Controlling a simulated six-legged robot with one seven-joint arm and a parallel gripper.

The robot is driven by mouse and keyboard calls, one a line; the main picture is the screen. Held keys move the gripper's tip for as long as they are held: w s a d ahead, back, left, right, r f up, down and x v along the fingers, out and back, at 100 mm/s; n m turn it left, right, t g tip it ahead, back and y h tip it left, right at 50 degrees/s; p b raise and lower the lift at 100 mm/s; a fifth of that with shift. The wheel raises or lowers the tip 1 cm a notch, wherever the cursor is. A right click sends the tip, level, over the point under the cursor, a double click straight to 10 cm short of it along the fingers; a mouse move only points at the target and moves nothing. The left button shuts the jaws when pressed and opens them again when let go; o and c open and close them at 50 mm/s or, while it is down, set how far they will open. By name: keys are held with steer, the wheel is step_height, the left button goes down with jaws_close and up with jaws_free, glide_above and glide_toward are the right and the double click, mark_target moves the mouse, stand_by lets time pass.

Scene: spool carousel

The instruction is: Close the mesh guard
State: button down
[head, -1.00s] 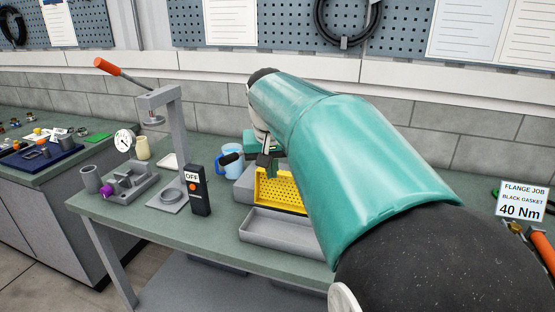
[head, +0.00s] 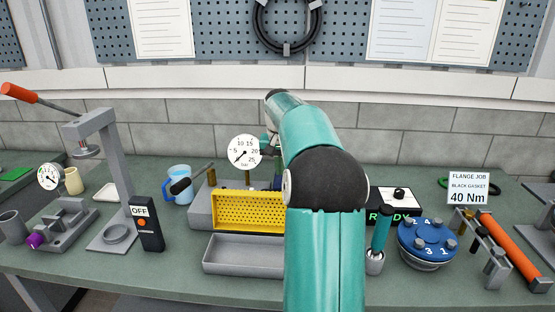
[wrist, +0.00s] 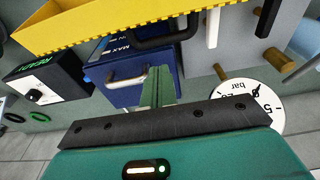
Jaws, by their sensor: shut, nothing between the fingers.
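The yellow mesh guard (head: 248,211) stands as a perforated panel at the front of a grey test bench (head: 200,212), above a grey tray. Its right end is hidden behind my arm. In the wrist view the yellow guard (wrist: 110,25) crosses the top left, beyond my fingers. My gripper (wrist: 157,88) is shut and empty, in front of a blue box with a metal handle (wrist: 127,80). I see no contact between fingers and guard. In the head view my arm hides the fingers.
The grey tray (head: 243,256) lies in front.

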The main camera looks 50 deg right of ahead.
mark_target(275, 208)
steer(key=f, duration=0.1)
steer(key=s+a+f, duration=0.1)
steer(key=f, duration=0.1)
steer(key=s+a+f, duration=0.1)
steer(key=shift+a+f, duration=0.25)
steer(key=shift+f, duration=0.05)
steer(key=shift+r, duration=0.15)
stand_by(0.3)
